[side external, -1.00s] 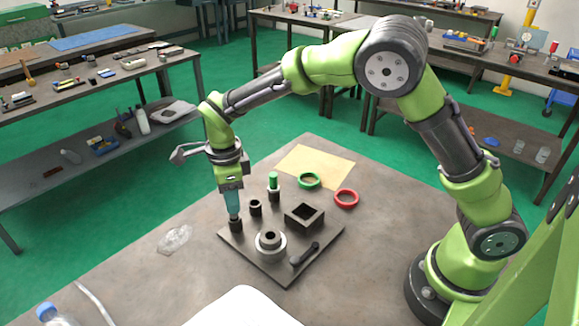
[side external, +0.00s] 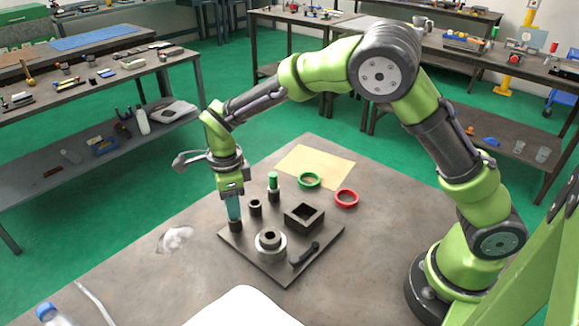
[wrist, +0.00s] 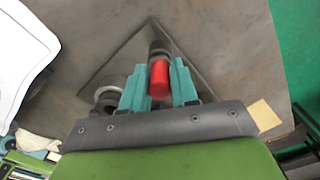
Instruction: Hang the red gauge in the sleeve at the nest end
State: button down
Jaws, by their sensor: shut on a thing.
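My gripper (side external: 234,212) is shut on the red gauge (wrist: 159,80), which sits between the two teal fingers in the wrist view. The fingertips are right above the dark sleeve (side external: 236,226) at the plate's left corner. The gauge's lower end is at this sleeve; whether it has entered the bore is hidden. A second, empty-looking sleeve (side external: 255,207) stands beside it. A third sleeve (side external: 274,195) holds a green gauge (side external: 273,180). A square block with a square opening (side external: 304,216) stands on the plate.
The plate (side external: 278,277) also bears a round chuck (side external: 270,246) and a black-handled lever (side external: 306,254). A green ring (side external: 308,181) and a red ring (side external: 346,199) lie behind it. A crumpled clear wrapper (side external: 176,239) lies left; a bottle (side external: 50,313) is at front left.

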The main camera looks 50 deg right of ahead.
jog(key=shift+f, duration=0.7)
jog(key=c, duration=0.8)
grip_release()
notch_tip(320, 180, up, 17)
jog(key=shift+f, duration=0.1)
